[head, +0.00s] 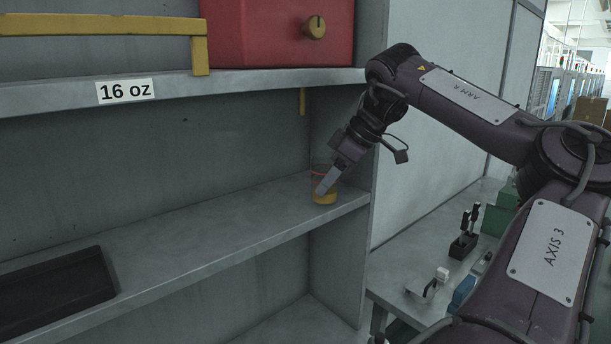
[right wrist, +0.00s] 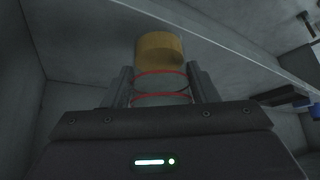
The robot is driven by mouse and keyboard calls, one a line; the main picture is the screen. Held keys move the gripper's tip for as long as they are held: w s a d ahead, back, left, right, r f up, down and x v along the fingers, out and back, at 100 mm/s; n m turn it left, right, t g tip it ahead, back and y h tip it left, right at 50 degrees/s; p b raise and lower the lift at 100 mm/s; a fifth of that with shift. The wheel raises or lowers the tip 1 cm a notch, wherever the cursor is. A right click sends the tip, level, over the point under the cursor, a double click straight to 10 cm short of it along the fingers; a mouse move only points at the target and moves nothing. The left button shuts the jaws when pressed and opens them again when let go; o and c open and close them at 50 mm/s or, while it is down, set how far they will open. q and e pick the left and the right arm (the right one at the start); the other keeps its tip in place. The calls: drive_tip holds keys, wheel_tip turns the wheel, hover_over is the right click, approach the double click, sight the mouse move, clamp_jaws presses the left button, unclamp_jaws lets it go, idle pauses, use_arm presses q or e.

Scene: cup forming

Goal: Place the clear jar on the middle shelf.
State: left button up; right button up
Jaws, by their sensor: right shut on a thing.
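The clear jar (head: 323,195) has an amber lower part and a red ring near its top. It is upright at the right end of the middle shelf (head: 190,225), close to the side wall. My right gripper (head: 324,184) is shut on it, reaching down from the upper right. In the right wrist view the jar (right wrist: 159,50) is between the two fingers, with red rings showing. Its base appears at the shelf surface, but I cannot tell whether it touches. My left gripper is not in view.
A dark tray (head: 55,290) lies at the middle shelf's left end. The shelf between is clear. A side bench (head: 400,285) holds small tools.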

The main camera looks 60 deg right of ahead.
drive_tip(key=shift+w+a+r, duration=0.1)
drive_tip(key=shift+w+a, duration=0.1)
drive_tip(key=shift+w, duration=0.35)
drive_tip(key=w+p, duration=0.1)
drive_tip(key=w, duration=0.1)
drive_tip(key=w+a+p, duration=0.1)
drive_tip(key=shift+w, duration=0.4)
drive_tip(key=shift+w+f, duration=0.1)
drive_tip(key=shift+f, duration=0.7)
drive_tip(key=shift+s, duration=0.2)
drive_tip(key=shift+f, duration=0.15)
drive_tip(key=o, duration=1)
drive_tip(key=shift+w+f, duration=0.1)
drive_tip(key=shift+o, duration=0.2)
